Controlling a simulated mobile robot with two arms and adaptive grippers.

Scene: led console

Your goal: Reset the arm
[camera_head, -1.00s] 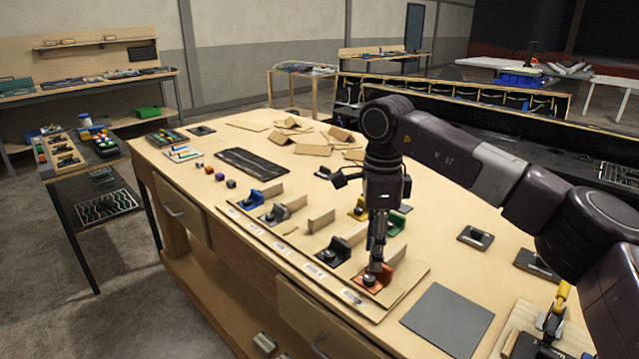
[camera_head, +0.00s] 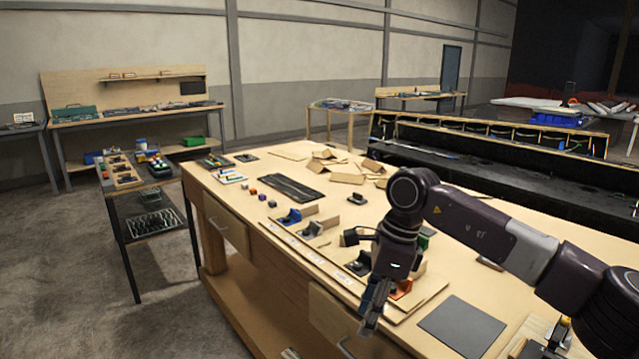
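My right arm comes in from the right over the wooden workbench (camera_head: 470,290). Its gripper (camera_head: 371,318) points down near the bench's front edge, with its narrow fingers together and nothing seen between them. Just behind the gripper is the orange-red console unit (camera_head: 402,289), partly hidden by it. A black unit (camera_head: 360,264) stands to its left, partly covered by the wrist. Further left are a grey unit (camera_head: 311,230) and a blue unit (camera_head: 291,216). A green piece (camera_head: 424,240) shows behind the wrist. My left gripper is not in view.
A flat dark grey pad (camera_head: 462,325) lies right of the units. A black mat (camera_head: 282,188), small cubes (camera_head: 262,197) and cardboard pieces (camera_head: 345,178) lie further back. A side table (camera_head: 140,213) stands left, with open floor before it.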

